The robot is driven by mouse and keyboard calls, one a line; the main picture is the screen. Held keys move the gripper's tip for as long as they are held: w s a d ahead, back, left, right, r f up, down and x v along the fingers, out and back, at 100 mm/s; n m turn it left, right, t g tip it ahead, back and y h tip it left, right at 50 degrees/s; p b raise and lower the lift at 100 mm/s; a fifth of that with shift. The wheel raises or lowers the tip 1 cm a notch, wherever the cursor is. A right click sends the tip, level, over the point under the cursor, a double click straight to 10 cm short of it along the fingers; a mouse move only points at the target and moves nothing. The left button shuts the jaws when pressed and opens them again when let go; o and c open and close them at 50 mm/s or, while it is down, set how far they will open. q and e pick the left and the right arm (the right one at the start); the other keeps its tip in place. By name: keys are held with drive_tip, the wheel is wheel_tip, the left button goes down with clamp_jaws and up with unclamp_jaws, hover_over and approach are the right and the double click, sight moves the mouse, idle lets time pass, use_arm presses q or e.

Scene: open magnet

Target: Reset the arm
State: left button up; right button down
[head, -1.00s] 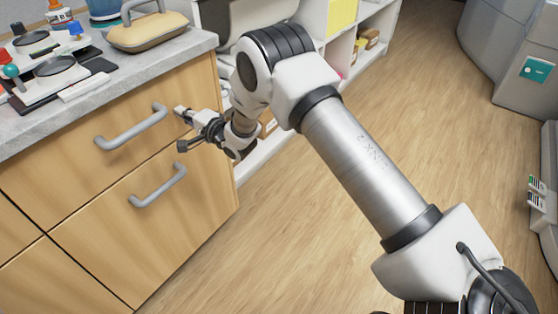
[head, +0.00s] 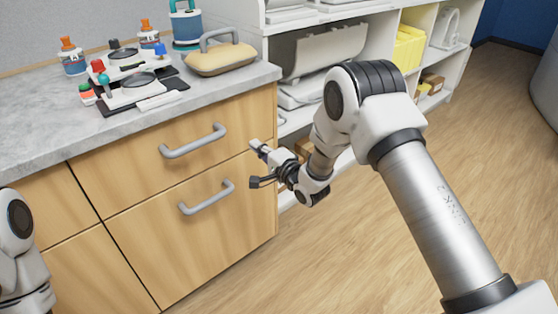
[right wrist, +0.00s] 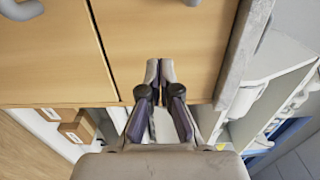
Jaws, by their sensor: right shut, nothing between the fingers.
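My right gripper (head: 256,164) is in front of the wooden cabinet, at the right end of its drawer fronts. In the right wrist view its two fingertips (right wrist: 160,70) are together with nothing between them, against a background of plain wood panel. My right arm (head: 430,205) is bent and reaches in from the lower right of the head view. Part of my left arm (head: 18,250) shows at the lower left edge of the head view; its gripper is out of sight.
The cabinet has an upper drawer handle (head: 192,140) and a lower drawer handle (head: 206,197) left of the gripper. A grey countertop (head: 50,130) holds bottles, lab devices and a yellow-beige case (head: 220,58). White shelves (head: 375,45) stand behind my arm. Wooden floor (head: 300,270) is open.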

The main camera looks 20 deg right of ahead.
drive_tip(key=s+d+f+n+g+h, duration=0.25)
drive_tip(key=s+f+g, duration=0.35)
drive_tip(key=s+f, duration=0.9)
drive_tip(key=s+d+f+n+g+h, duration=0.1)
drive_tip(key=s+f+n+g+h, duration=0.35)
drive_tip(key=s+f, duration=1.1)
drive_tip(key=s+d+r+n+g, duration=0.1)
drive_tip(key=s+r+n+g, duration=0.15)
drive_tip(key=s, duration=0.55)
drive_tip(key=s+d+r+n+g, duration=0.1)
drive_tip(key=s+n+g, duration=0.3)
drive_tip(key=s, duration=0.4)
wheel_tip(320, 180, up, 17)
drive_tip(key=p, duration=1.7)
drive_tip(key=shift+w+d+r+y+p, duration=0.15)
drive_tip(key=shift+w+r+y+p, duration=0.1)
drive_tip(key=shift+y+p, duration=0.15)
